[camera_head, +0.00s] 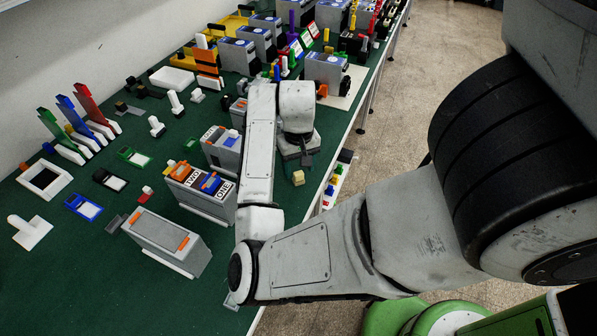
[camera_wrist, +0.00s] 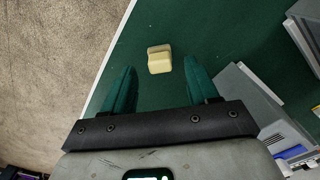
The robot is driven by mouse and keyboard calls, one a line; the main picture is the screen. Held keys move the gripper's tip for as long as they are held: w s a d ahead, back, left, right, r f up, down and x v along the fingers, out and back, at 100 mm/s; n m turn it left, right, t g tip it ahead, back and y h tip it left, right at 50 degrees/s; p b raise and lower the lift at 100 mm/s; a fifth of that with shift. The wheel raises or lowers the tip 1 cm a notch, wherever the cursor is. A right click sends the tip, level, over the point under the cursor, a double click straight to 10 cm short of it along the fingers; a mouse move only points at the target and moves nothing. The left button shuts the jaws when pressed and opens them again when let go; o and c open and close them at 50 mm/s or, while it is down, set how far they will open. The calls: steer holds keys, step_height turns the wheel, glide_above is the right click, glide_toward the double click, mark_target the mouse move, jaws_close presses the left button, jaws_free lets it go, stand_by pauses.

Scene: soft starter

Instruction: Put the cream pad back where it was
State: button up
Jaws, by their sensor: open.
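The cream pad (camera_head: 298,178) is a small cream block on the green table top, near the table's edge. In the wrist view the cream pad (camera_wrist: 159,60) lies beyond the fingertips, roughly between their lines and not touched. My gripper (camera_wrist: 158,75) is open and empty, with two green fingers pointing toward the pad. In the head view my arm covers part of the table, and my gripper (camera_head: 303,160) shows just behind the pad. I cannot tell from these views which spot the pad came from.
Grey boxes stand left of my arm, one with orange strips (camera_head: 165,240) and one with orange and blue parts (camera_head: 203,187). In the wrist view a grey box (camera_wrist: 250,95) stands close to the right finger. The table's white edge (camera_wrist: 118,50) runs left of the pad, with floor beyond.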

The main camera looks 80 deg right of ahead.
mark_target(299, 173)
step_height(299, 173, up, 9)
steer(key=p, duration=0.2)
stand_by(0.7)
